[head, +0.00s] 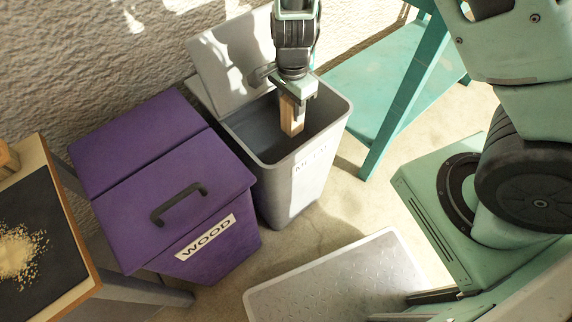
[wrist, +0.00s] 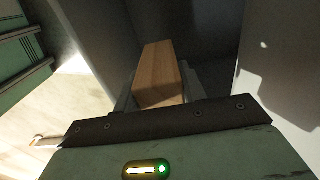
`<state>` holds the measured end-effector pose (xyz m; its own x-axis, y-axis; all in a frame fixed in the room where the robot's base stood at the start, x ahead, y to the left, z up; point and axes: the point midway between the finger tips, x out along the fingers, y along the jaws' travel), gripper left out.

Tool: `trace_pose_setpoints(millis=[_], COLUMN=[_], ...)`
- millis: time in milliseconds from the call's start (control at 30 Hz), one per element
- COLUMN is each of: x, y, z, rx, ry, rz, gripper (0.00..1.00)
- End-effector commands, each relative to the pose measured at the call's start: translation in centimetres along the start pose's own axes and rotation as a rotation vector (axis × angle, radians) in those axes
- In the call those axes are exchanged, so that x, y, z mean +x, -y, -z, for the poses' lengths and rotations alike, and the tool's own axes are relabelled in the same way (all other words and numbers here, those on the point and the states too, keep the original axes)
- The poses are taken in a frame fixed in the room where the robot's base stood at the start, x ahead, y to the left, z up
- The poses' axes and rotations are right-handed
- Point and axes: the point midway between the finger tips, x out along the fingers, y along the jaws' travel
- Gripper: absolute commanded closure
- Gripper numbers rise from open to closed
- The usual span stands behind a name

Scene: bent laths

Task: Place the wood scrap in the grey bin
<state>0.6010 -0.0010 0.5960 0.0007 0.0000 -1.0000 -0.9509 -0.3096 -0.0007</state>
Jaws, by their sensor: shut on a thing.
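The wood scrap (head: 291,115) is a short light-brown block. My gripper (head: 292,98) is shut on it and points down into the mouth of the open grey bin (head: 318,178). The block hangs at about rim height, with its lower end inside the opening. In the wrist view the wood scrap (wrist: 160,72) stands out beyond the jaws, with grey bin walls (wrist: 215,50) around it. The bin's lid (head: 228,62) is tipped back toward the wall. Its front label seems to read METAL, partly blurred. The bin's floor is in dark shadow.
A closed purple bin (head: 165,165) labelled WOOD, with a black handle, stands left of the grey bin. A workbench (head: 45,215) with sawdust on a dark mat is at far left. A teal table (head: 375,85) stands at the right behind the grey bin.

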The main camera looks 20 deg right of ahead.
Motion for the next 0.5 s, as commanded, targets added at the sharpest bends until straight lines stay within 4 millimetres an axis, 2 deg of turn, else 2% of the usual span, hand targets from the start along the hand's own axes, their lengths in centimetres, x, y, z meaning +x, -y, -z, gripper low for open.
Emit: trace_pose_setpoints(millis=[33,267,500], x=[1.3,3.7,9.7], y=[0.0,0.0,-0.1], z=[0.0,0.0,0.0], rx=[0.001,0.001,0.003], ry=[0.000,0.000,0.001], rz=[0.000,-0.002,-0.004], gripper=[0.84,0.84,0.84])
